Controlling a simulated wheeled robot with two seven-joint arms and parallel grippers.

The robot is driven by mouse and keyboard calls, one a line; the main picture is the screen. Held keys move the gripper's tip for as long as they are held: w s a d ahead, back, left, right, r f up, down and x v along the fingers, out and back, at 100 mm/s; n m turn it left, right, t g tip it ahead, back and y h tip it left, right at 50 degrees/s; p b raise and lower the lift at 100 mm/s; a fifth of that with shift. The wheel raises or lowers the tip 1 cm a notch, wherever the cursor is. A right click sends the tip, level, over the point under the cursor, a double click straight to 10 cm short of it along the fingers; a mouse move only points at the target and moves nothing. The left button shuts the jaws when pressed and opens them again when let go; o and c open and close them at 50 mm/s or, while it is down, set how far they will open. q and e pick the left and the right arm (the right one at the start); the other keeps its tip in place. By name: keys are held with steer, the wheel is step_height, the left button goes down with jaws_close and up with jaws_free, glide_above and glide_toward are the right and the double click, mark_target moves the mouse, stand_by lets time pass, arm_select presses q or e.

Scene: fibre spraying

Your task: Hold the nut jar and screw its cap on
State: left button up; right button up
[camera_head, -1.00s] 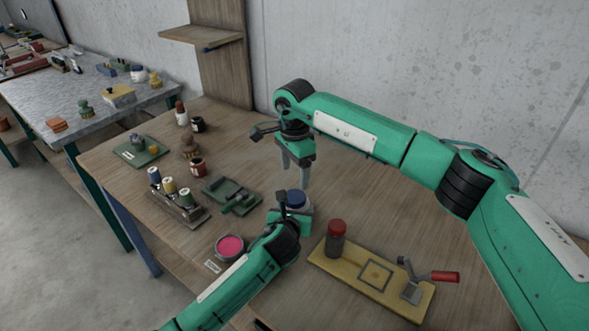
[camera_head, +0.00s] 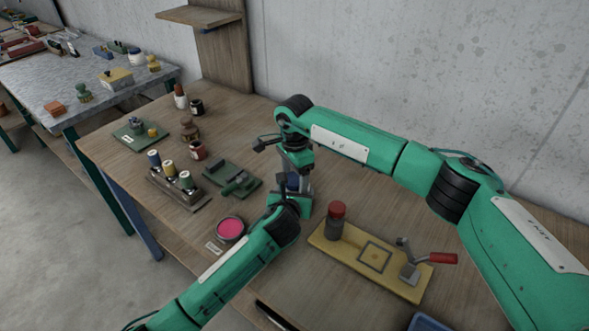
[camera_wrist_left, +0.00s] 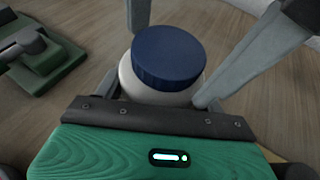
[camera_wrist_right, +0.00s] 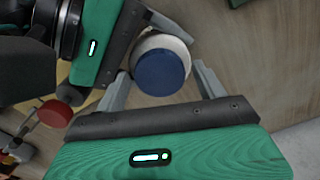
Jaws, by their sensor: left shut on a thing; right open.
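The nut jar has a white body (camera_wrist_left: 150,91) and a blue cap (camera_wrist_left: 165,55) sitting on its top, also seen in the right wrist view (camera_wrist_right: 160,72). Whether the cap is threaded on cannot be told. My left gripper (camera_wrist_left: 158,98) is shut on the jar's body from the side. My right gripper (camera_head: 294,184) is open and points down from above. Its two fingers stand on either side of the cap, with visible gaps in the right wrist view. In the head view the arms and fingers hide most of the jar.
A pink-filled tin (camera_head: 230,229), a green tray (camera_head: 222,175) and a spool rack (camera_head: 183,198) stand to the left. Bare wood lies behind.

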steer(key=c, duration=1)
steer(key=m, duration=0.5)
steer(key=shift+m, duration=0.4)
steer(key=m, duration=0.5)
steer(key=shift+m, duration=0.3)
steer(key=o, duration=1)
steer(key=shift+o, duration=0.8)
steer(key=shift+a, duration=0.1)
